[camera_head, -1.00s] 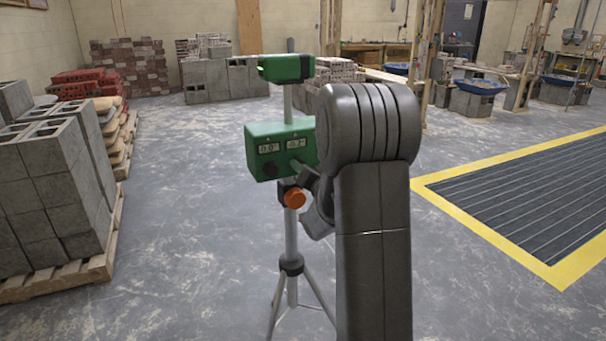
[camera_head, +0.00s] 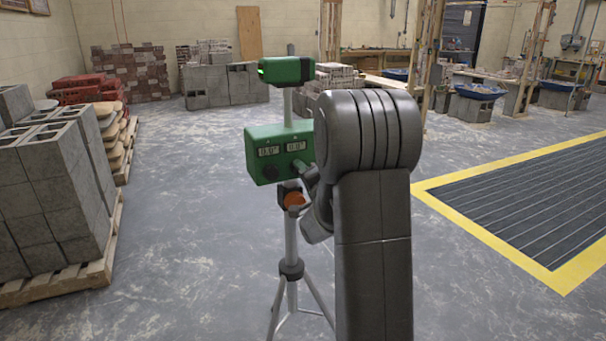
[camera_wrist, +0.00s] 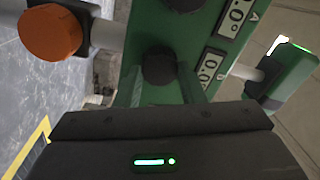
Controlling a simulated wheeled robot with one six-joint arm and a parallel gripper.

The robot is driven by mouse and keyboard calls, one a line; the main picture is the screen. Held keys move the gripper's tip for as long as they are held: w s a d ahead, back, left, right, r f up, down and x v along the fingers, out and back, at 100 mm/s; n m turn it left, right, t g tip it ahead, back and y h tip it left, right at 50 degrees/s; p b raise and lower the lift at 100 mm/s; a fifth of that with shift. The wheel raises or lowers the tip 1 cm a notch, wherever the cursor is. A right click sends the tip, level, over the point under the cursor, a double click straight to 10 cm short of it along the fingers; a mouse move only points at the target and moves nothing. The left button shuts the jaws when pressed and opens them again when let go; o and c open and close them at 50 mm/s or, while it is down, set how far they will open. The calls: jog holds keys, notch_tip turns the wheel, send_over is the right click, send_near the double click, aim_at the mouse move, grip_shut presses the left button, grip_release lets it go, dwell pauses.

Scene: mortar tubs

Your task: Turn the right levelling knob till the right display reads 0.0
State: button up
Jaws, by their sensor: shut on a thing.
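The green level box (camera_head: 263,138) sits on a tripod (camera_head: 291,268), with two displays on its face. The left display (camera_head: 269,151) and right display (camera_head: 295,146) are too blurred to read in the head view. In the wrist view the right display (camera_wrist: 208,68) seems to show zeros, but its lower end is cut off. The left knob (camera_head: 270,173) is dark and free. My gripper (camera_wrist: 160,88) is shut on the dark right knob (camera_wrist: 158,66), with one finger on each side. My arm and wrist hide this knob in the head view.
An orange knob (camera_wrist: 50,32) on the tripod post is close to my gripper. A green head (camera_head: 286,69) tops the post. Block pallets (camera_head: 55,190) stand at left; a yellow-edged grate (camera_head: 520,215) lies at right. Bare floor surrounds the tripod.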

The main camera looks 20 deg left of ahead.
dwell(0.3)
jog(key=o, duration=1)
jog(key=v, duration=1.3)
jog(key=shift+s+d+b, duration=0.15)
jog(key=shift+d+b, duration=0.25)
jog(key=shift+b, duration=0.05)
jog(key=p+x, duration=0.1)
jog(key=x, duration=1.2)
jog(key=shift+w+a, duration=0.2)
jog(key=shift+a, duration=0.2)
jog(key=shift+s+d, duration=0.1)
